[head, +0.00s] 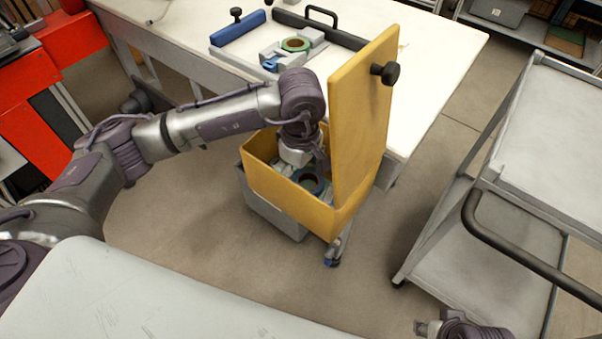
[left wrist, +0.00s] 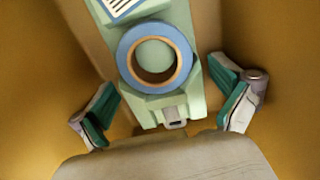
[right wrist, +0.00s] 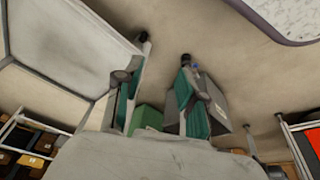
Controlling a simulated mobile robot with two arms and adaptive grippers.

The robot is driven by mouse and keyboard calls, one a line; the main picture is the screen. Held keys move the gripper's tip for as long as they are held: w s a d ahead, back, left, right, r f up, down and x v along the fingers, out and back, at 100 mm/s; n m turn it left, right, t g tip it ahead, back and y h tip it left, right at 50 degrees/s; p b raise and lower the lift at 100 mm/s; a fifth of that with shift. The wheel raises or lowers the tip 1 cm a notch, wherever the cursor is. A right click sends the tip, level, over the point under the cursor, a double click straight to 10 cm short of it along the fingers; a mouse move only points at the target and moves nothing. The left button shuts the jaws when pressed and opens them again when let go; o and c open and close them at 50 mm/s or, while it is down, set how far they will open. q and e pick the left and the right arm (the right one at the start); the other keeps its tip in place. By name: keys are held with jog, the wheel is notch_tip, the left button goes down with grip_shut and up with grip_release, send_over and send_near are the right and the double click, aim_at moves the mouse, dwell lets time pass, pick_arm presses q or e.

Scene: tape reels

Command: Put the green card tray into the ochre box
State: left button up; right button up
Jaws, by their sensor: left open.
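The ochre box (head: 290,198) stands beside the table with its lid (head: 362,115) raised. The pale green card tray (left wrist: 185,70) lies inside it, carrying a blue-rimmed tape reel (left wrist: 155,55); the reel also shows in the head view (head: 311,184). My left gripper (head: 304,165) reaches down into the box. In the left wrist view its fingers (left wrist: 165,112) are spread wide at either side of the tray's near end, and nothing is between them that they grip. My right gripper (right wrist: 157,105) has its fingers apart and shows only partly at the head view's bottom right.
On the white table (head: 440,50) lie a grey tray with a green reel (head: 296,44), a blue bar (head: 238,28) and a dark bar with a handle (head: 320,25). A grey cart (head: 560,140) stands at the right. The floor between box and cart is clear.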

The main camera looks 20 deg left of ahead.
aim_at(301, 182)
pick_arm(q)
notch_tip(301, 182, up, 12)
jog(key=p, duration=0.1)
jog(key=shift+p, duration=0.35)
pick_arm(e)
notch_tip(301, 182, down, 6)
jog(key=shift+w, duration=0.4)
jog(key=shift+a+f, duration=0.1)
